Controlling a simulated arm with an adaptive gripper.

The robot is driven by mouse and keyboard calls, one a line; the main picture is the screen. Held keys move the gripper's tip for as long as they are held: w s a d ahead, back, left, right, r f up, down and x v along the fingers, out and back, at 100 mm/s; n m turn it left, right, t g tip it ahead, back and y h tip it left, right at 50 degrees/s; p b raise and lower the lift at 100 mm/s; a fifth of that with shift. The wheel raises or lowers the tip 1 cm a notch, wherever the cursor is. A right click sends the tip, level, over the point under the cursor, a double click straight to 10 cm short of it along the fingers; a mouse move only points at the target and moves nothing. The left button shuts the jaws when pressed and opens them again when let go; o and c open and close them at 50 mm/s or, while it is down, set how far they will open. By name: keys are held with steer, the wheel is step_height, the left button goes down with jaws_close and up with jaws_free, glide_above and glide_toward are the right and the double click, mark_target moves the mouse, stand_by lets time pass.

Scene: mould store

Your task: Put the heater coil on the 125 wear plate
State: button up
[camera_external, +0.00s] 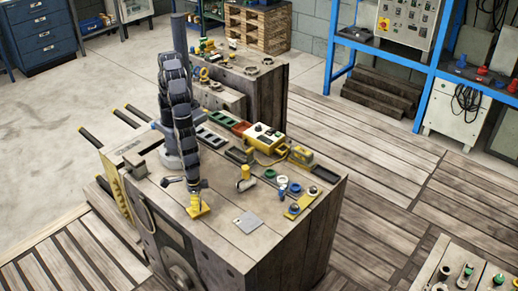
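My gripper (195,190) points down over the front left of the mould block's top (222,240). A small yellow piece (198,208) is right below the fingertips; I cannot tell if they touch it. A flat grey plate with a small hole (248,222) lies to the right of the gripper. It may be the 125 wear plate, but no marking is readable. A yellow-and-white upright part (245,177) stands behind that plate. Rings, one blue and white (282,181), lie further right. I cannot tell for sure which item is the heater coil.
A yellow control box (263,138) with a cable, green trays (211,137) and a yellow strip with small parts (302,202) stand on the block. The top around the grey plate is mostly clear. A second block (262,100) stands behind.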

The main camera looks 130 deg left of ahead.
stand_by(0.3)
step_height(320, 180, up, 11)
steer(key=s+a+r+m+g, duration=0.1)
steer(key=s+a+r+m, duration=0.8)
steer(key=s+a+r, duration=0.5)
step_height(320, 180, up, 2)
steer(key=shift+s+a+r+g, duration=0.15)
steer(key=shift+s+a+g, duration=0.2)
steer(key=shift+s, duration=0.8)
